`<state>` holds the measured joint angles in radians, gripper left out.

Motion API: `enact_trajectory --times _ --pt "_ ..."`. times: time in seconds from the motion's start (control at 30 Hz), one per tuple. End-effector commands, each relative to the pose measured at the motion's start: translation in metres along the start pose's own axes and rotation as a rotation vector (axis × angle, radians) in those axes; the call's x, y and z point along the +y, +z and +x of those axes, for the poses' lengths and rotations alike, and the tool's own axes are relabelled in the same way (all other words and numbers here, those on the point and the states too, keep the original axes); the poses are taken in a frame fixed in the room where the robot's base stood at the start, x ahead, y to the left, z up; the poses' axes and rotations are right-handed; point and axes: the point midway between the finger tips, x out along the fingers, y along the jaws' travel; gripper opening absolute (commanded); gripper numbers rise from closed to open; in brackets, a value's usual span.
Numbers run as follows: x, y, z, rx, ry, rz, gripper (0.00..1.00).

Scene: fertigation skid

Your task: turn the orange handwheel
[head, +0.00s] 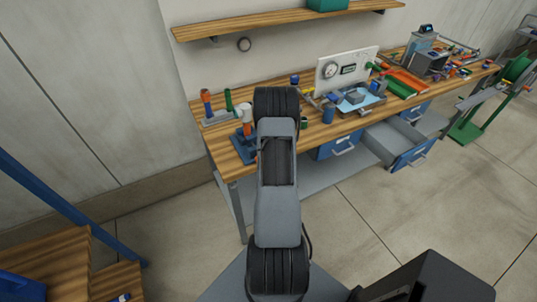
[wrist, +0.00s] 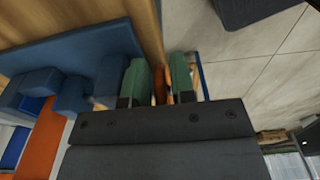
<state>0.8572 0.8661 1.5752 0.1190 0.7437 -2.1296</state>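In the wrist view, my gripper (wrist: 160,78) shows two green-padded fingers with a gap between them. A narrow strip of orange (wrist: 159,88) shows in the gap, and more orange (wrist: 188,97) shows by the right finger; these may be parts of the orange handwheel, but its full shape is hidden. I cannot tell whether the fingers touch it. A blue fitting (wrist: 75,95) on a blue plate (wrist: 70,48) lies left of the fingers. In the head view, my arm hides the gripper, beside a blue stand (head: 243,147) at the bench's left end.
The wooden workbench (head: 228,92) holds a gauge panel (head: 347,67), a blue tray (head: 372,99) and red and green bins (head: 404,83). A drawer (head: 398,136) stands open at the front. A shelf (head: 280,21) hangs above. The floor (head: 380,215) in front has free room.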

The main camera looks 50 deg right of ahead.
Motion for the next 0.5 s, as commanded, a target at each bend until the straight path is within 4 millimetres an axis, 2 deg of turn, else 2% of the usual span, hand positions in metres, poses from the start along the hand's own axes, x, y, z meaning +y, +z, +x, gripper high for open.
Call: enact_trajectory --times 0.27,0.37,0.5 --pt "0.001 -0.002 -0.003 0.000 0.000 -0.003 0.23" --pt "0.001 -0.001 -0.013 -0.001 0.002 -0.003 0.23" --pt "0.001 -0.001 -0.038 -0.001 0.004 -0.003 0.23"
